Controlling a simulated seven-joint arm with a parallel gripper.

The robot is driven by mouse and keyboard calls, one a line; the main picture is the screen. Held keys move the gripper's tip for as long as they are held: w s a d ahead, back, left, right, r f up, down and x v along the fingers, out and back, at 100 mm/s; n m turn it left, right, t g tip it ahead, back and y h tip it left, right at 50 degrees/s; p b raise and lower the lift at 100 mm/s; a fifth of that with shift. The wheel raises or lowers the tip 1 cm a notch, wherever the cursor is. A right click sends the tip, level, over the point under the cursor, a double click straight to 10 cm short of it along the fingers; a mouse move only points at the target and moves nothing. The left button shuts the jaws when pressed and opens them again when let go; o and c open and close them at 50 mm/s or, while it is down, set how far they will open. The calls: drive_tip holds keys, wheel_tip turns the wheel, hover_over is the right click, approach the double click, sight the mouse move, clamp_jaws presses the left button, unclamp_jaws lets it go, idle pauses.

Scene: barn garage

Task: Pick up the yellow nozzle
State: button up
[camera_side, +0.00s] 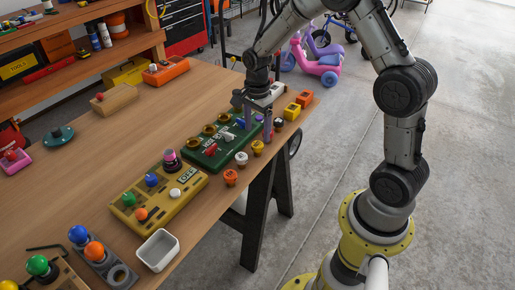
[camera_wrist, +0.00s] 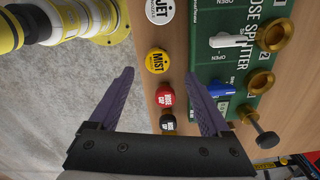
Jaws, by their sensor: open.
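The yellow nozzle (camera_side: 258,147) stands near the table's right edge in the side view, beside the green hose splitter board (camera_side: 210,153). In the wrist view its round top (camera_wrist: 156,61) reads MIST. My gripper (camera_side: 258,134) points down over the row of nozzles, close to the yellow one. In the wrist view its purple fingers (camera_wrist: 161,74) are apart, one over the floor side and one over the board side. The yellow nozzle shows just beyond the fingertips, between their lines. Nothing is held.
A white JET nozzle (camera_wrist: 160,12) is on one side of the yellow one, a red nozzle (camera_wrist: 166,95) and a black nozzle (camera_wrist: 167,122) on the other. An orange nozzle (camera_side: 230,176) stands nearer the camera. Brass fittings (camera_wrist: 275,36) rise from the board.

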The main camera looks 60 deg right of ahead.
sight(257, 144)
drive_tip(key=shift+s+a+f, duration=0.1)
drive_tip(key=shift+a+f, duration=0.05)
drive_tip(key=shift+f, duration=1.5)
drive_tip(key=shift+s+a+f, duration=0.1)
drive_tip(key=shift+f, duration=1.5)
clamp_jaws()
